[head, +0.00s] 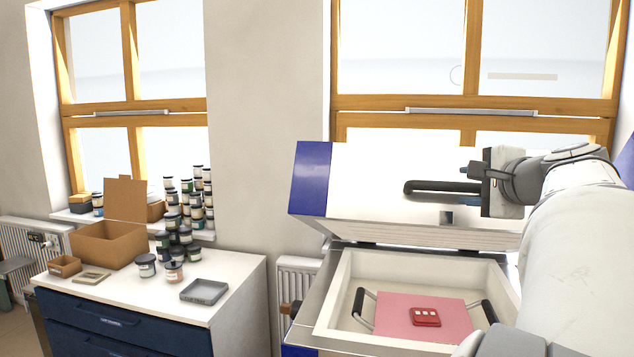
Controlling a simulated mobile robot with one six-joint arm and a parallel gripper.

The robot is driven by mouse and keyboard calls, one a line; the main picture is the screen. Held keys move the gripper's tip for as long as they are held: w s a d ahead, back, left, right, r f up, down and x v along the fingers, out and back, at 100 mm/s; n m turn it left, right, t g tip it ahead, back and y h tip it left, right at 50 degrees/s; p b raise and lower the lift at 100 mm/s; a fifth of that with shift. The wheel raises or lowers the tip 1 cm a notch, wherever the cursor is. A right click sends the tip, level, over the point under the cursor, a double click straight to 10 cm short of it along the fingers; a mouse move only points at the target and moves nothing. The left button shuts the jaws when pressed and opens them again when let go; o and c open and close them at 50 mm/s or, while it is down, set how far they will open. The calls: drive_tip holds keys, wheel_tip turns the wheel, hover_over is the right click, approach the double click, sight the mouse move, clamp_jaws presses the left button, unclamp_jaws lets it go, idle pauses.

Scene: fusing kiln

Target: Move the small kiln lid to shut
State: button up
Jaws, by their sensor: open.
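The small kiln stands at the right of the head view. Its lid (375,190), white with a blue end, is raised and tilted back above the open chamber (350,270). A dark bar handle (432,188) runs along the lid's front. My gripper (472,177) is open at the right end of this handle; whether its fingers touch or straddle the handle I cannot tell. In the chamber lies a pink shelf (390,322) with a red piece (426,317) bearing pale squares.
A white-topped cabinet (235,281) with blue drawers stands at the left. It holds a cardboard box (105,245), a grey tray (204,291) and several stacked jars (187,205). Windows and a wall are behind the kiln. My arm covers the kiln's right side.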

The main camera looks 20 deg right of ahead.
sight(453, 186)
drive_tip(key=x, duration=0.7)
drive_tip(key=shift+w+p, duration=0.1)
drive_tip(key=shift+p, duration=0.3)
drive_tip(key=shift+c, duration=0.2)
clamp_jaws()
